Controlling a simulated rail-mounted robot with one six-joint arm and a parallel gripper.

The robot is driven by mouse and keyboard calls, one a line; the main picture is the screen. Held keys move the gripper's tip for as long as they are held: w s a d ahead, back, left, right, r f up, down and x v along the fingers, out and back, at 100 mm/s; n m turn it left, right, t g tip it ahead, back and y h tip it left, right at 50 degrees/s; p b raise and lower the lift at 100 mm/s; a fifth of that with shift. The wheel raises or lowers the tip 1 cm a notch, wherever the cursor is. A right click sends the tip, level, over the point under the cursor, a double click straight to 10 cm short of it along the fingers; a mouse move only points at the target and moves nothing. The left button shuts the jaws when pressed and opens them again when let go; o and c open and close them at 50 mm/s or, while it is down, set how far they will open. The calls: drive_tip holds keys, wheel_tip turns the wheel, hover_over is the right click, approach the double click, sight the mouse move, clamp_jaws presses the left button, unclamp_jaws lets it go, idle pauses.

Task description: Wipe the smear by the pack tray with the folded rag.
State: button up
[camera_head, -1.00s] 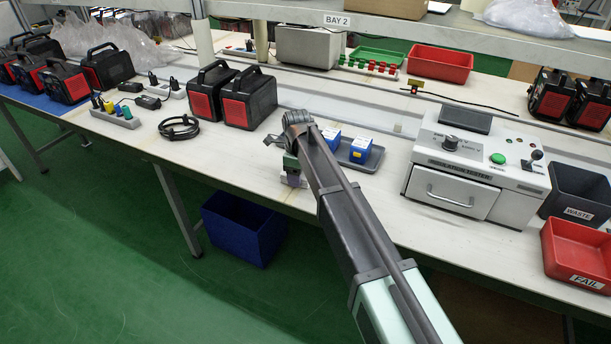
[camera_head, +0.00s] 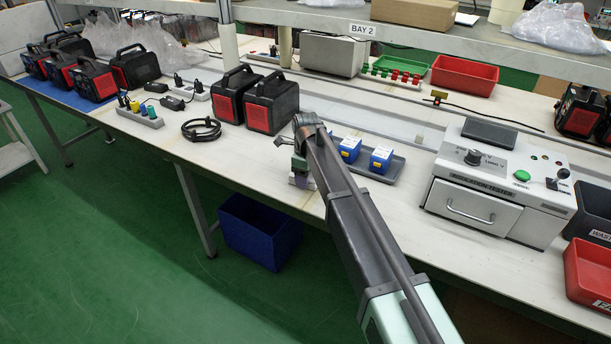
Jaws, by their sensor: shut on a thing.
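My gripper (camera_head: 300,173) is low over the bench, left of the grey pack tray (camera_head: 399,167), mostly hidden by my arm. It is shut on a small grey-purple thing, the folded rag (camera_head: 302,183), which is at or just above the bench top; contact cannot be told. The tray holds blue packs (camera_head: 381,158), and my arm covers its left end. A faint brownish mark (camera_head: 309,199) shows on the bench just in front of the rag. It may be the smear, but it is too faint to be sure.
Black-and-red power units (camera_head: 271,103) and a coiled black cable (camera_head: 201,129) stand left of my gripper. A white tester (camera_head: 500,185) is right of the tray. A blue bin (camera_head: 258,230) is under the bench. Bare bench lies between cable and gripper.

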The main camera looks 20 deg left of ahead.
drive_tip(key=d, duration=0.1)
drive_tip(key=s+d, duration=0.1)
drive_tip(key=d, duration=0.1)
drive_tip(key=shift+f, duration=0.1)
drive_tip(key=shift+s+d, duration=0.2)
drive_tip(key=shift+d, duration=0.75)
drive_tip(key=shift+s+d, duration=0.15)
drive_tip(key=shift+d, duration=0.75)
drive_tip(key=shift+s+d, duration=0.3)
drive_tip(key=shift+d, duration=0.55)
drive_tip(key=shift+s+d, duration=0.25)
drive_tip(key=shift+d, duration=0.55)
drive_tip(key=shift+w, duration=0.1)
drive_tip(key=shift+w+a, duration=0.1)
drive_tip(key=shift+a, duration=0.2)
drive_tip(key=shift+w+a, duration=0.4)
drive_tip(key=shift+a, duration=1.2)
drive_tip(key=shift+w+a, duration=0.4)
drive_tip(key=shift+a, duration=1.2)
drive_tip(key=shift+w+a, duration=0.4)
drive_tip(key=shift+a, duration=1.2)
